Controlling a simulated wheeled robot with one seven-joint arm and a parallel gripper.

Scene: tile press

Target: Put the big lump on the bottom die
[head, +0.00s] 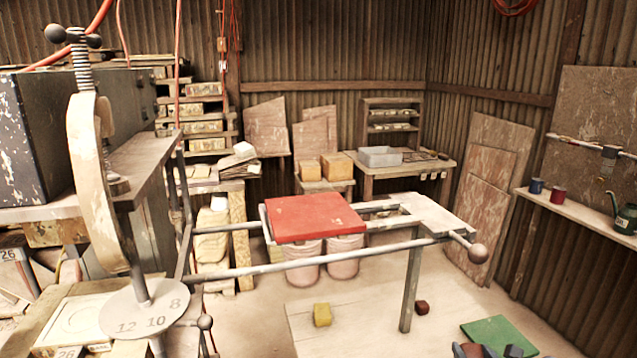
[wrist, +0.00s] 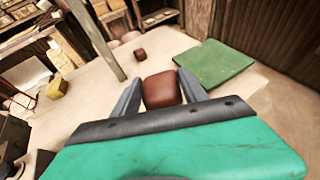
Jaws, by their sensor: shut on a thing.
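My gripper (wrist: 160,92) is shut on a big brown-red lump (wrist: 163,90), which sits between its two grey fingers in the wrist view. In the head view the held lump (head: 474,350) and the fingertips show only at the bottom edge, in front of the green board. A smaller brown-red lump (head: 422,307) lies near the frame's leg; it also shows in the wrist view (wrist: 139,53). A flat red square slab (head: 315,217) lies on the rail frame. No part is plainly marked as the bottom die; I cannot tell which it is.
A yellow block (head: 322,315) lies on the pale board. A green board (head: 500,334) lies at the lower right. A rail frame (head: 310,258) with a leg and end knob (head: 478,253) spans the middle. A screw press (head: 90,170) stands at left.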

